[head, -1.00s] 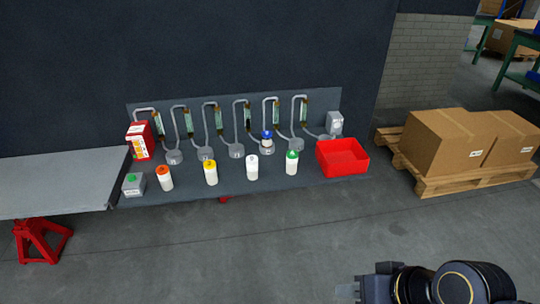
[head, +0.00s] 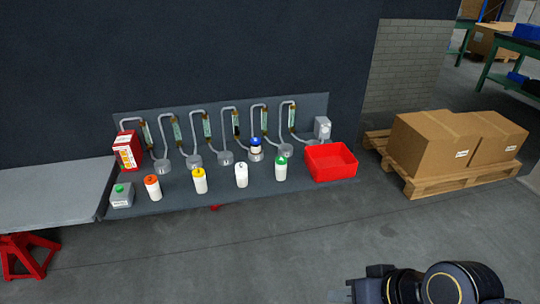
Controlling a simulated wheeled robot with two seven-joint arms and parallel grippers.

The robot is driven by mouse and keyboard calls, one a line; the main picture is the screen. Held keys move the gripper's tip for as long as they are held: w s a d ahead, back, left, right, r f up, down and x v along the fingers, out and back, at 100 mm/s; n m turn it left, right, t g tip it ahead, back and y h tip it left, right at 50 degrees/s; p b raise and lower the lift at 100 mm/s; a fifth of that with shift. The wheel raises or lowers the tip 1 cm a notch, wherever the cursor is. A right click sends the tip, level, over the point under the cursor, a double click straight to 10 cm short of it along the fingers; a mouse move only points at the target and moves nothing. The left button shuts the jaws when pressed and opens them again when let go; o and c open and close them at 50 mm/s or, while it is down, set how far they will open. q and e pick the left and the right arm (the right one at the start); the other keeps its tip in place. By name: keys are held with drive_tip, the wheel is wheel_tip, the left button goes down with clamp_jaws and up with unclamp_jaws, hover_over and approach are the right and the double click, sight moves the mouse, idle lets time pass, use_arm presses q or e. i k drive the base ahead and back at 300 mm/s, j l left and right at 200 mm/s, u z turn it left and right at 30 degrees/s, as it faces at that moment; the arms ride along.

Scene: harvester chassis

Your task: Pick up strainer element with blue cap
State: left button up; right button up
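The strainer element with the blue cap (head: 255,151) stands upright at one of the grey round bases, fifth from the left, at the back of the dark bench. Whether it is seated in the base is too small to tell. My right gripper (head: 343,297) is at the bottom edge of the head view, well in front of and below the bench, far from the strainer. Its fingers are partly cut off, so I cannot tell if it is open. My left gripper is not in view.
White bottles with orange (head: 153,190), yellow (head: 199,182), white (head: 241,177) and green (head: 281,171) caps stand along the bench front. A red bin (head: 331,175) is at the right end. Glass tubes with grey pipes rise behind. Cardboard boxes (head: 434,147) lie on a pallet at right.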

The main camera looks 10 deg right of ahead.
sight(255, 142)
drive_tip(key=i+l+u, duration=1.05)
drive_tip(key=l, duration=0.35)
drive_tip(key=i, duration=0.1)
